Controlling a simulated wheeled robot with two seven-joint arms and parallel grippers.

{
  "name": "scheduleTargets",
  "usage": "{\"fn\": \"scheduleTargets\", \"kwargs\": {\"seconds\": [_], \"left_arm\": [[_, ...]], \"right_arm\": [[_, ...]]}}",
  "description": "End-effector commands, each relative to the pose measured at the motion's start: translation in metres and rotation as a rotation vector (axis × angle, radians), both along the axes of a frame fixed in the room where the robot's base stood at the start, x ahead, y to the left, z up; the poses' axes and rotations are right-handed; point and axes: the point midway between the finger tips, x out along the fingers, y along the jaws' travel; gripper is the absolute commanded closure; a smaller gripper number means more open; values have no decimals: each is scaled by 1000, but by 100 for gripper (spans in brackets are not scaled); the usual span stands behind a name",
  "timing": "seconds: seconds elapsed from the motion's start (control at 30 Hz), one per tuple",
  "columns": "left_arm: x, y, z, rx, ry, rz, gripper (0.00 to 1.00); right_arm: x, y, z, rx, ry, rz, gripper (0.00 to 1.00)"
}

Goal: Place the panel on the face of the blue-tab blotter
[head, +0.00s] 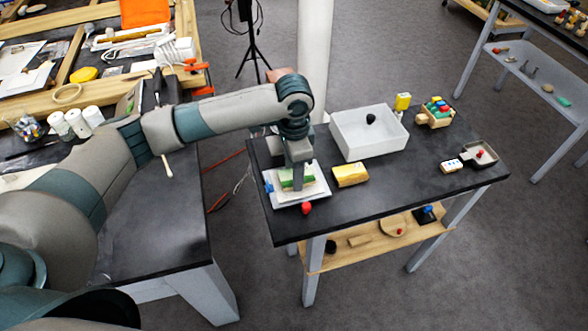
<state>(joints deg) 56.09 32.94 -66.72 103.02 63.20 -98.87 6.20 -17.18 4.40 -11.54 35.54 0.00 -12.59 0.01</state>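The white blotter (311,195) lies at the left end of the dark table, with a blue tab (268,187) at its left edge. A small green and yellowish block (286,182), possibly the panel, is at the middle of the blotter's face. My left gripper (297,186) points down over this block, with a finger in front of it. The finger gap is too small and hidden to tell whether it grips, and I cannot tell whether the block touches the blotter. A yellow block (350,175) lies just right of the blotter. My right gripper is not in view.
A red knob-like piece (306,208) is at the blotter's front edge. A white bin (354,147) with a dark item stands behind the yellow block. A wooden holder (436,120) and a small tray (478,155) are farther right. The table's front middle is clear.

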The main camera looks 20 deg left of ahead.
Motion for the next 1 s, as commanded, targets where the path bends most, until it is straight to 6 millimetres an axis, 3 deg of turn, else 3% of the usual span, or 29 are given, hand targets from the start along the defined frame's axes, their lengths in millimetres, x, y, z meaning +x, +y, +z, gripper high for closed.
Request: {"fn": "scheduleTargets", "kwargs": {"seconds": [0.43,0.47,0.5,0.53,1.0], "left_arm": [[0,-1,-6,-1,0,-1,77],[0,0,-6,-1,0,-1,48],[0,0,-6,-1,0,-1,39],[0,0,-6,-1,0,-1,37],[1,0,1,-1,-3,-1,37]], "right_arm": [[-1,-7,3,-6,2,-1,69],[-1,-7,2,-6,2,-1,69],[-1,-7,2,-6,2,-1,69],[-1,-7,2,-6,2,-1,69],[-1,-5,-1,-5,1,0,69]]}}
